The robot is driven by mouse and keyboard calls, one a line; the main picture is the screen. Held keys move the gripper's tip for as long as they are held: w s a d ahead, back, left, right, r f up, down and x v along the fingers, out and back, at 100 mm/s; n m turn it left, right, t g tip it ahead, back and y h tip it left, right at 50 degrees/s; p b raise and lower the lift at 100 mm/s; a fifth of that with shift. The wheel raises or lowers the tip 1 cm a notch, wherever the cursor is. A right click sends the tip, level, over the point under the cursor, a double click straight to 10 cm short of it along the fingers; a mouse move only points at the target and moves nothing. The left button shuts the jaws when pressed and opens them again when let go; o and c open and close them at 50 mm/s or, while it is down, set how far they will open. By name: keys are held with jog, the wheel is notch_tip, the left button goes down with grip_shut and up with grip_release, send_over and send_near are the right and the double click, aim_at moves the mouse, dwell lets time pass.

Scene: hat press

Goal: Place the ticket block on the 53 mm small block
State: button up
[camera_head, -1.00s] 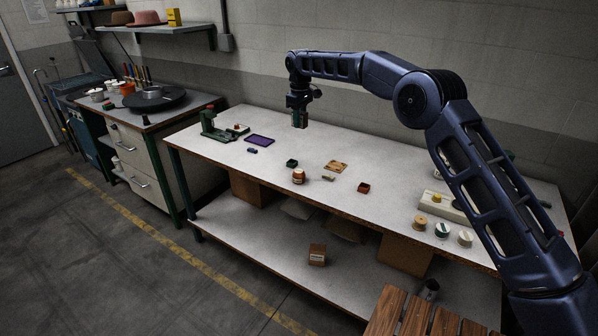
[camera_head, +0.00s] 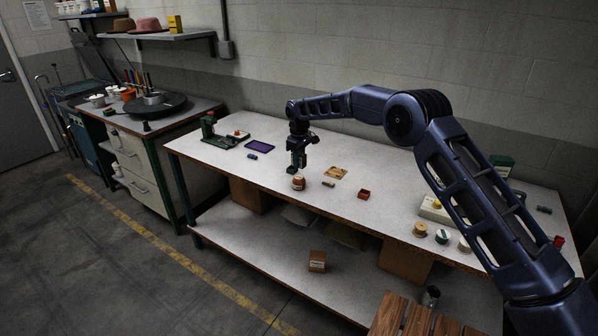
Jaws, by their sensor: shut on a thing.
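My gripper (camera_head: 299,149) points down over the middle of the table, shut on a small dark greenish block, the ticket block (camera_head: 298,159). Right beneath it is a dark green small block (camera_head: 292,168), partly hidden by the gripper and the held block. The two blocks overlap in this view. I cannot tell whether they touch or whether a small gap remains between them.
An amber jar (camera_head: 298,183) stands just in front of the blocks. A tan card (camera_head: 336,172), a small tan piece (camera_head: 328,184) and a red-brown box (camera_head: 364,194) lie to the right. A purple tray (camera_head: 260,146) and a blue piece (camera_head: 252,156) lie to the left.

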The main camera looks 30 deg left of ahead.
aim_at(299, 177)
jog(key=shift+f, duration=2.65)
jog(key=shift+f, duration=0.15)
jog(key=o, duration=1)
notch_tip(299, 177, up, 12)
jog(key=shift+r, duration=0.15)
